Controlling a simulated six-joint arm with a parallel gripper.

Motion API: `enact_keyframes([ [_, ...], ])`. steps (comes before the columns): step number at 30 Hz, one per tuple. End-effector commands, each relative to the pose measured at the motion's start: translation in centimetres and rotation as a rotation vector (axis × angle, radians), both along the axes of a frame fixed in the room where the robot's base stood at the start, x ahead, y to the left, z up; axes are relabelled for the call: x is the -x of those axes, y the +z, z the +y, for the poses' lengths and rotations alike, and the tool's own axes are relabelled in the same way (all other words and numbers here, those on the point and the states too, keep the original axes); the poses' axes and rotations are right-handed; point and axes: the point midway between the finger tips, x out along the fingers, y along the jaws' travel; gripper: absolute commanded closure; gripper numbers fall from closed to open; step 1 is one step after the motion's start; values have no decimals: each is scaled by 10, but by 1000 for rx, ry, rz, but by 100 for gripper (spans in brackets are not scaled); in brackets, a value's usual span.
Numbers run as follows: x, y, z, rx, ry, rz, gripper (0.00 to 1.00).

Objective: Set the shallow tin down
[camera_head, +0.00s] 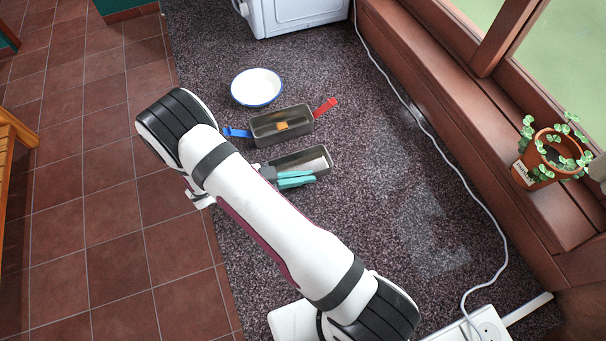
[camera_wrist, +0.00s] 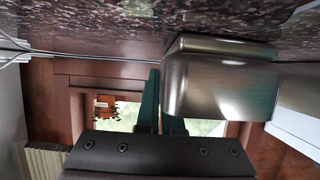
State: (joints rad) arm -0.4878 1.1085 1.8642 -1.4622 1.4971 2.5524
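The shallow tin (camera_head: 318,157) is an open grey metal tin with a rectangular shape, in the middle of the head view. In the wrist view the tin (camera_wrist: 220,88) is large and close, right of the fingers. My gripper (camera_head: 296,179) has teal fingers at the tin's near long side. In the wrist view my gripper (camera_wrist: 160,112) has its fingers close together, one beside the tin wall and the other partly hidden behind the tin. It appears shut on that wall. I cannot tell whether the tin touches the dark speckled counter (camera_head: 390,200).
A second metal tin (camera_head: 262,132) holds an orange-brown piece, with blue (camera_head: 237,132) and red (camera_head: 325,107) pieces at its ends. A white blue-rimmed dish (camera_head: 257,86) lies behind it. A white cable (camera_head: 440,150) and a potted plant (camera_head: 545,160) are right. Counter right of the tins is clear.

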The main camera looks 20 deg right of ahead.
Motion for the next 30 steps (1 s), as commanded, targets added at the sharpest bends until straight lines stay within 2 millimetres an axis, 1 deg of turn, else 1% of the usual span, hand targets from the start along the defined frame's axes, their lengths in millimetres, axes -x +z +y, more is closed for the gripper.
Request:
enact_keyframes([
  [1,0,-1,0,0,0,0,95],
  [3,0,-1,0,0,0,0,82],
  [6,0,-1,0,0,0,0,67],
  [13,0,0,0,0,0,0,67],
  [15,0,3,0,0,0,0,67],
  [17,-1,6,9,0,4,-2,67],
  [24,-1,31,72,-1,6,-5,67],
  [27,-1,40,92,-1,3,-2,67],
  [30,-1,45,105,0,1,-2,67],
])
